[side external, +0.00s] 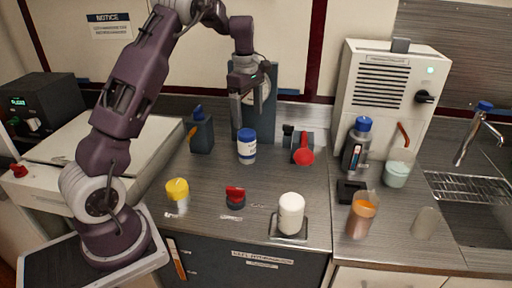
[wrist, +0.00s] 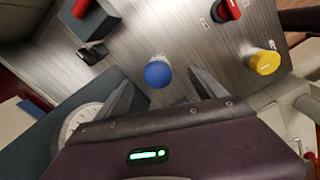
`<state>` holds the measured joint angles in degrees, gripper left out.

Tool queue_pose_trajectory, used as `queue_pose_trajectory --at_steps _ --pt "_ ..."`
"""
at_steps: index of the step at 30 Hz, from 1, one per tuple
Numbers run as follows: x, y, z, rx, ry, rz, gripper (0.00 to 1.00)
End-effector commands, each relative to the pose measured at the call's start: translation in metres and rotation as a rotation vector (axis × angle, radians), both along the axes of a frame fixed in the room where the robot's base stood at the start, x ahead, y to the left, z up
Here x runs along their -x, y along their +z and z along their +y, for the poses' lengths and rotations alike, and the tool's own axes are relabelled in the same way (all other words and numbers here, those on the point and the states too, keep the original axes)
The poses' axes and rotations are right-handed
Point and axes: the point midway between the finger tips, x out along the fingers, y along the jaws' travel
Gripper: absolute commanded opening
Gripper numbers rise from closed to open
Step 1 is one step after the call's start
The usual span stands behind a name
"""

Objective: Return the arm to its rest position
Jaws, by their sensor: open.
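My arm rises from its base at the left of the side view and bends over the counter. My gripper (side external: 240,92) hangs above the counter at the back, in front of the dark panel with the round dial. In the wrist view my gripper (wrist: 162,88) has its two fingers apart with nothing held between them. A white jar with a blue lid (side external: 246,146) stands upright on the counter below the gripper. In the wrist view its blue lid (wrist: 158,74) shows between and beyond the fingers.
A red-handled device (side external: 303,150) is right of the jar. A white cabinet (side external: 385,100) and sink (side external: 470,185) are farther right.

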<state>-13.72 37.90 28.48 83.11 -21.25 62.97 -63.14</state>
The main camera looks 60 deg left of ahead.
Motion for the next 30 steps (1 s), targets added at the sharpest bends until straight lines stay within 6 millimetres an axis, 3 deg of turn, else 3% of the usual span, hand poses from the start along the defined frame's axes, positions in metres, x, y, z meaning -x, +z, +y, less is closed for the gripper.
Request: queue_pose_trajectory --at_steps 3,6,9,12,15,18,21,30 --pt "0.030 0.067 -0.064 0.012 -0.312 -0.115 0.79" --pt "0.079 0.112 -0.126 -0.027 -0.676 -0.213 0.79" --pt "0.141 0.135 -0.178 -0.118 -1.051 -0.291 0.79" --pt "0.202 0.136 -0.213 -0.251 -1.397 -0.334 0.79" --pt "0.246 0.125 -0.229 -0.384 -1.654 -0.339 0.79" --pt "0.270 0.113 -0.234 -0.475 -1.802 -0.328 0.79" --pt "0.278 0.108 -0.235 -0.511 -1.860 -0.320 0.79" --pt "0.279 0.107 -0.235 -0.511 -1.862 -0.319 0.79"
